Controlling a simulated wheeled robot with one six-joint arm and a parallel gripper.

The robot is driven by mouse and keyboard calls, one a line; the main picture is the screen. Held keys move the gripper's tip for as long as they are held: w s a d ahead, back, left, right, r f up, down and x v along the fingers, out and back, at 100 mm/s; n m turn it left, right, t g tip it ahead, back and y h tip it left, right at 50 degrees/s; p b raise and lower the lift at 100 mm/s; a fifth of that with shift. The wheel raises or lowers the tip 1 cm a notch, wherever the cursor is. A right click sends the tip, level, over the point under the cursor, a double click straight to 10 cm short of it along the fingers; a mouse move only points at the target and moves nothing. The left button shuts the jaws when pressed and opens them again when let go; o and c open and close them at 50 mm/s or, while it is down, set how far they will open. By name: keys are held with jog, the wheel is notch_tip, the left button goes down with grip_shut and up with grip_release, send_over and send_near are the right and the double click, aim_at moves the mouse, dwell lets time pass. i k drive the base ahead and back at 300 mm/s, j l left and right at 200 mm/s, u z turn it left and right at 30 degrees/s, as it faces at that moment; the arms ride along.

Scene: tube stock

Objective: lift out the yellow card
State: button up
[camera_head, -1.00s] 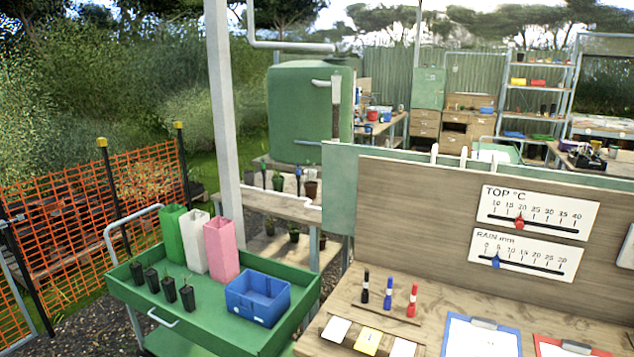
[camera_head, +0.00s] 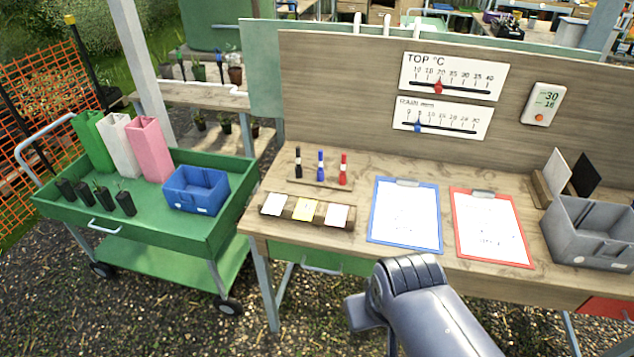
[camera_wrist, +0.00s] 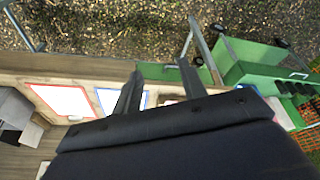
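The yellow card (camera_head: 306,209) sits in the middle of a low wooden holder (camera_head: 327,224) near the front left of the workbench, between a left white card (camera_head: 275,204) and a right white card (camera_head: 337,214). My gripper (camera_wrist: 159,70) shows in the wrist view with its two fingers apart and nothing between them. In the head view my arm reaches in at the lower middle, in front of the bench and right of the holder, and the fingers cannot be made out. The yellow card cannot be made out in the wrist view.
Three marker pens stand behind the holder. A blue clipboard (camera_head: 404,216) and a red clipboard (camera_head: 491,229) lie to its right, then a grey bin (camera_head: 592,236). A green cart (camera_head: 150,218) stands left of the bench. The upright gauge board (camera_head: 350,110) closes the bench's back.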

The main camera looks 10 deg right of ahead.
aim_at(304, 209)
jog(key=i+j+z, duration=0.15)
jog(key=i, duration=0.25)
jog(key=i+j+z, duration=0.15)
jog(key=i+j, duration=0.25)
